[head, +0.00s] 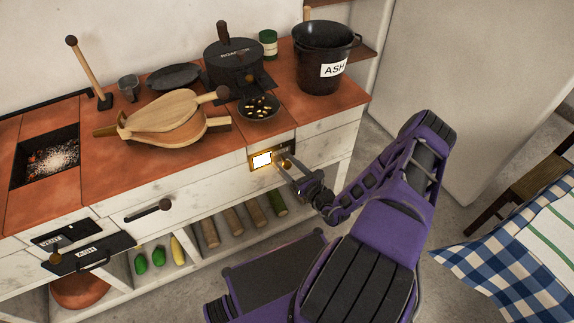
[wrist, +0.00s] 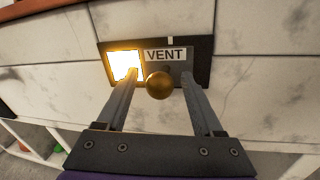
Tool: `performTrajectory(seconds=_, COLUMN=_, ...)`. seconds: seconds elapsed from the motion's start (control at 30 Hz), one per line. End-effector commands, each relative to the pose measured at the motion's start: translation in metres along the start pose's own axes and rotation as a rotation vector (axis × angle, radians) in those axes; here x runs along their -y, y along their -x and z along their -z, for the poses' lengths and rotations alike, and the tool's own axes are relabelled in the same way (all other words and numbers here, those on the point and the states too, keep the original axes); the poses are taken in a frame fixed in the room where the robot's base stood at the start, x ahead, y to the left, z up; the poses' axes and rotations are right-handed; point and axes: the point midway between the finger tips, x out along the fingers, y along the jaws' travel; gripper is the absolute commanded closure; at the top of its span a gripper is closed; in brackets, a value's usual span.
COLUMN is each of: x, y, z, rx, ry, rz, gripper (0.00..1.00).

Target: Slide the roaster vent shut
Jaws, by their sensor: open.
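The roaster vent (wrist: 203,61) is a dark plate on the white counter front, with a sliding panel labelled VENT (wrist: 166,55) and a round brass knob (wrist: 159,85). The opening (wrist: 122,66) at its left glows bright, so the vent stands open. In the head view the vent (head: 262,159) is below the roaster (head: 236,62). My gripper (wrist: 158,76) is open, with one finger on each side of the knob and a visible gap on both sides. In the head view my gripper (head: 287,170) is right in front of the vent.
A black ASH bucket (head: 325,50) stands on the counter's right end. Wooden bellows (head: 165,115) and a bowl of beans (head: 258,107) sit on the counter. Another vent (head: 60,233) and an ash drawer (head: 85,256) are at the left. A checked-cloth table (head: 500,250) is at the right.

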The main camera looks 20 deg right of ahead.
Motion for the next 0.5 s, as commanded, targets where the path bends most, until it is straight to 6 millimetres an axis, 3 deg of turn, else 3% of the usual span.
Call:
performTrajectory(seconds=0.13, x=0.0000, y=0.0002, z=-0.0002, rx=0.000, ry=0.000, rz=0.000, gripper=0.35)
performTrajectory(seconds=0.5, x=0.0001, y=0.0005, z=-0.0002, rx=0.001, ry=0.000, rz=0.000, gripper=1.00)
